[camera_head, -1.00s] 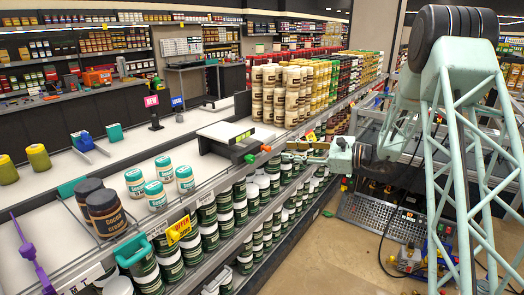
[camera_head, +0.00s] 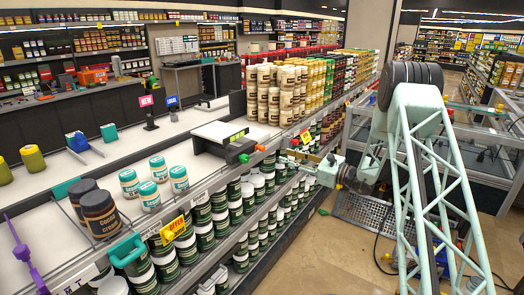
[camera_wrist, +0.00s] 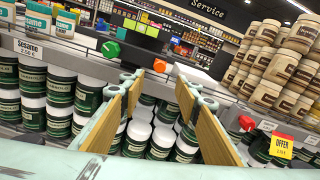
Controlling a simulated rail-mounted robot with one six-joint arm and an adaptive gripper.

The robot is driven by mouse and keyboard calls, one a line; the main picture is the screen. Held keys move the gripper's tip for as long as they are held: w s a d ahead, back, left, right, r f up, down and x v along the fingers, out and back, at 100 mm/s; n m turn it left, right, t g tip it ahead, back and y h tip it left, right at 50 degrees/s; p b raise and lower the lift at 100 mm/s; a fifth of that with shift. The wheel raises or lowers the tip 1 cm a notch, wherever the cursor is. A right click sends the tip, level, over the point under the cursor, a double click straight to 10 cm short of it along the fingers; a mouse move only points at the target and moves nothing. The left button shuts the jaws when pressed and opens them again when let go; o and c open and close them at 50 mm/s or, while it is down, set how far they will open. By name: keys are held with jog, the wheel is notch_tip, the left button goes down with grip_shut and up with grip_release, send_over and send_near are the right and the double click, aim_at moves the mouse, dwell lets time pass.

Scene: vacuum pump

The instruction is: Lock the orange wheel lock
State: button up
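The orange wheel lock (camera_head: 258,147) is a small round knob on the front of a white-and-black unit (camera_head: 220,134) on the shelf. In the wrist view the orange wheel (camera_wrist: 159,66) shows between my fingertips, beyond them. A green knob (camera_wrist: 111,50) sits to its left, and a red knob (camera_wrist: 246,122) sits lower right on the shelf edge. My gripper (camera_head: 293,157) is to the right of the unit, apart from the orange wheel. In the wrist view my gripper (camera_wrist: 161,84) has its two fingers spread, with nothing between them.
Dark green jars with white lids (camera_wrist: 160,145) fill the shelf below the ledge. Stacked cream bottles (camera_head: 275,97) stand behind and right of the unit. Jars (camera_head: 152,196) and a purple tool (camera_head: 28,258) are at the left.

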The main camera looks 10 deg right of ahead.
aim_at(264, 149)
jog(key=shift+w+a, duration=0.1)
jog(key=shift+b+x, duration=0.95)
jog(key=shift+x, duration=5.8)
grip_shut()
